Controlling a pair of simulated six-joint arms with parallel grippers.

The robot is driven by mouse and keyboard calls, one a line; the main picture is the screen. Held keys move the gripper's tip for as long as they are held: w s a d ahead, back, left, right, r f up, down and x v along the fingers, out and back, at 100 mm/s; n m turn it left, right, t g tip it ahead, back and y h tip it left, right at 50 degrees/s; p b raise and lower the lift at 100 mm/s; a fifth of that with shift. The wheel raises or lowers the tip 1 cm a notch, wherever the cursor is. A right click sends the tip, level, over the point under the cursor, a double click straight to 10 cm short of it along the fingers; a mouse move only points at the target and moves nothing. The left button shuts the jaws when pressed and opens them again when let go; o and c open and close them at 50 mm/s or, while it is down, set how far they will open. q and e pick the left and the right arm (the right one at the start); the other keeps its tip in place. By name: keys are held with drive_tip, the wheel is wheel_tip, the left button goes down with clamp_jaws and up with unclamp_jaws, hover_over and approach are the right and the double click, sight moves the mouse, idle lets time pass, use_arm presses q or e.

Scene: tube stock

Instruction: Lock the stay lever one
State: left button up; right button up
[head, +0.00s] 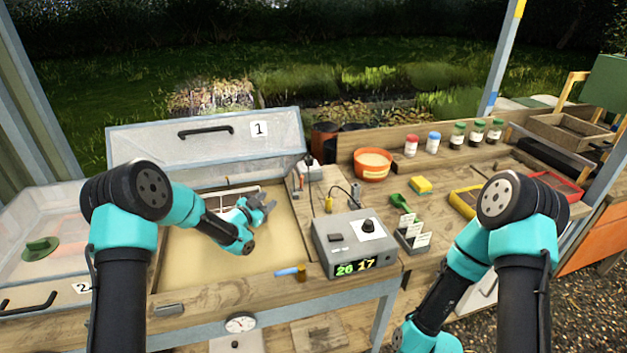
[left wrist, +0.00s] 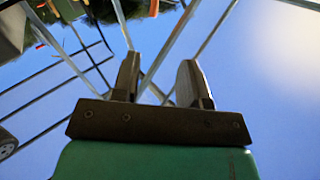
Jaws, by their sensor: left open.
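Lid one (head: 215,140), a clear framed lid with a black handle and a "1" label, stands raised over the sand-coloured bed (head: 200,262). At its right edge is a small upright fitting with an orange-red part (head: 298,182); it may be stay lever one, but its position is too small to tell. My left gripper (head: 268,204) is over the bed, below and left of that fitting, apart from it. In the left wrist view its two fingers (left wrist: 158,85) are spread with nothing held between them. My right arm bends down at the lower right; its gripper is out of frame.
A grey control box (head: 345,262) with a green display stands right of the bed. A blue-handled tool (head: 290,271) lies on the front ledge. Lid two (head: 60,235) is at left. An orange pot (head: 372,165), a yellow sponge (head: 421,185) and several capped jars stand on the right bench.

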sight(302, 183)
use_arm(q)
drive_tip(key=shift+s+d, duration=0.15)
drive_tip(key=shift+d, duration=0.15)
drive_tip(key=x, duration=1.7)
drive_tip(key=shift+d, duration=0.25)
clamp_jaws()
